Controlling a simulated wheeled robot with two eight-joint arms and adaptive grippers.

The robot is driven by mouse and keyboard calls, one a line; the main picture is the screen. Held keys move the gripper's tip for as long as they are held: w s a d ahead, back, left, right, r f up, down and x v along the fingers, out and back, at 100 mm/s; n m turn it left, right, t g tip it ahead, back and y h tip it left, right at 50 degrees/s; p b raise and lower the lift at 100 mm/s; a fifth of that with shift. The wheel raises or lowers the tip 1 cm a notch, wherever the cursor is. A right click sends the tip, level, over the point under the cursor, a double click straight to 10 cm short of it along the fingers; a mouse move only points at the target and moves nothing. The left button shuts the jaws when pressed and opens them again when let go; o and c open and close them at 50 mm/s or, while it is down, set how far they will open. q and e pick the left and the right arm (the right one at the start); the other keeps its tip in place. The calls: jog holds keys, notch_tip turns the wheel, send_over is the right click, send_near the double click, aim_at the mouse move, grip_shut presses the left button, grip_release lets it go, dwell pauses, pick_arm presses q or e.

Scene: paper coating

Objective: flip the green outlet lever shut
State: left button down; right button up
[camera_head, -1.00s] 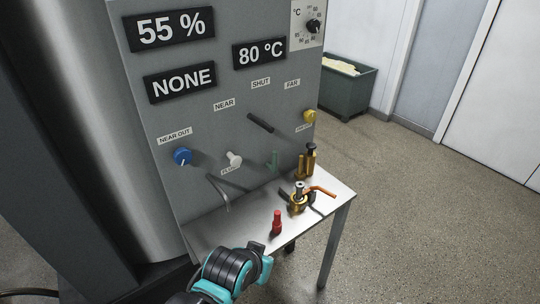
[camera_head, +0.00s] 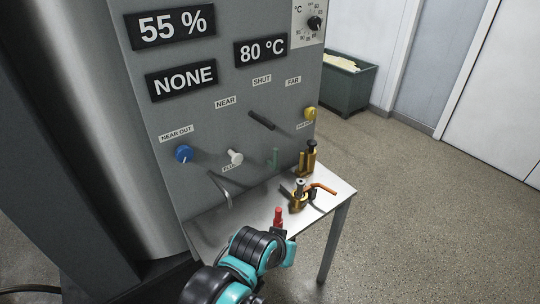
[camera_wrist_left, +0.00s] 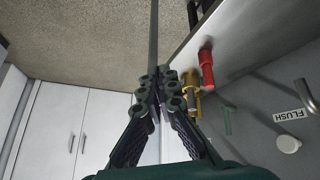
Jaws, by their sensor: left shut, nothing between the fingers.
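A small green lever (camera_head: 274,158) stands upright against the grey panel's lower part, behind the metal table. A thin green piece, apparently the same lever, shows in the left wrist view (camera_wrist_left: 228,121), to the right of the fingers. My left gripper (camera_wrist_left: 163,82) is shut and empty, its fingertips together and apart from the green piece. In the head view my left arm's teal and black wrist reaches in at the bottom, in front of the table. The fingers are not clear there. My right gripper is in neither view.
A red-capped item (camera_head: 278,217), a brass valve with an orange handle (camera_head: 320,188) and a brass cylinder (camera_head: 311,160) stand on the steel table (camera_head: 215,232). A black selector lever (camera_head: 261,121), blue knob (camera_head: 184,154) and white flush knob (camera_head: 235,157) stick out of the panel.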

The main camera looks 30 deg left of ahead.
pick_arm(q)
jog(key=w+a+r+n+h+p, duration=0.1)
jog(key=w+a+r+n+p, duration=0.35)
jog(key=n, duration=0.45)
jog(key=w+a+r+n+p, duration=0.1)
jog(key=w+a+r+n, duration=0.35)
jog(key=w+n, duration=0.35)
jog(key=w+a+n+t+p, duration=0.1)
jog(key=w+a+n+p, duration=0.1)
jog(key=w+a+n, duration=0.2)
jog(key=w+a+n+p, duration=0.1)
jog(key=w+a+n, duration=0.2)
jog(key=a+n, duration=0.7)
jog(key=shift+w+a+r+t+h+p, duration=0.25)
jog(key=shift+w+a+t+h+p, duration=0.05)
jog(key=shift+w+a+t+p, duration=0.1)
jog(key=b+x, duration=0.3)
jog(key=x, duration=0.7)
